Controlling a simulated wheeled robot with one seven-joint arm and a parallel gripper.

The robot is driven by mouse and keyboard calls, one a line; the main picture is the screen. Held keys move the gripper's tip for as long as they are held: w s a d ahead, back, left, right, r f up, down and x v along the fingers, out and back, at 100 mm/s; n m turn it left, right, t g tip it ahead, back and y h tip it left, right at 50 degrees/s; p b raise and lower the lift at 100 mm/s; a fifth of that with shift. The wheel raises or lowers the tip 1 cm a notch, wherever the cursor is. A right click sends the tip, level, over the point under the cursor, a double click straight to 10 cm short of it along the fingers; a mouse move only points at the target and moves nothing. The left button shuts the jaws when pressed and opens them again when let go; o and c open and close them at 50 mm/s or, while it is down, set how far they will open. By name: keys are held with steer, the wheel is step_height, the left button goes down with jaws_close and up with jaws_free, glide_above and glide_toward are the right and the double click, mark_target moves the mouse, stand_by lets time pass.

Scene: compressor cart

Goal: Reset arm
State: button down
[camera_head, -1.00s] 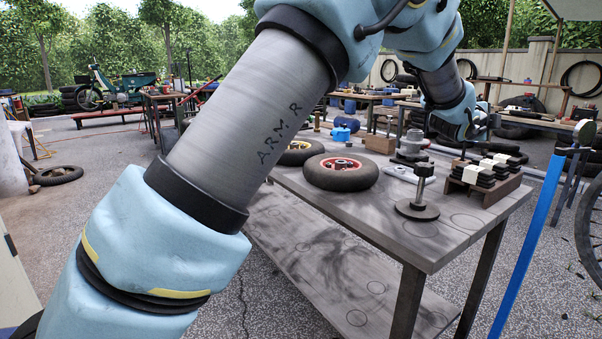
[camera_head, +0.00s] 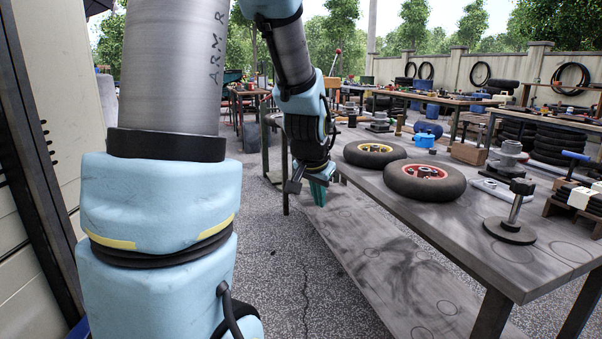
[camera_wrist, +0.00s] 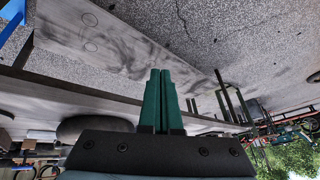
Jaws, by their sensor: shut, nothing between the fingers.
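My gripper (camera_head: 319,190) hangs at the left edge of the workbench, clear of the things on it. In the wrist view, its two green fingers (camera_wrist: 161,100) lie side by side, shut with nothing between them. My blue and grey arm fills the left part of the head view, bent so that the forearm comes down beside the bench.
The grey workbench (camera_head: 455,245) bears a red-hubbed wheel (camera_head: 424,182), a yellow-hubbed wheel (camera_head: 374,153), a round-based metal stand (camera_head: 511,228) and a blue item (camera_head: 424,141). A tall beige cabinet (camera_head: 55,110) stands close on the left. Speckled ground (camera_head: 290,275) beside the bench is clear.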

steer(key=s+a+f+n+g+y, duration=0.1)
steer(key=s+a+f+n+g, duration=0.2)
steer(key=s+a+n, duration=0.55)
steer(key=s+a+f+m+g+b, duration=0.1)
steer(key=s+f+b, duration=0.1)
steer(key=f+b, duration=0.35)
steer(key=s+a+f+m+b, duration=0.2)
steer(key=s+f+b, duration=0.1)
steer(key=f+b, duration=0.25)
step_height(320, 180, up, 27)
steer(key=p, duration=2.8)
steer(key=shift+d+f, duration=0.15)
steer(key=shift+d, duration=0.05)
steer(key=shift+n, duration=0.25)
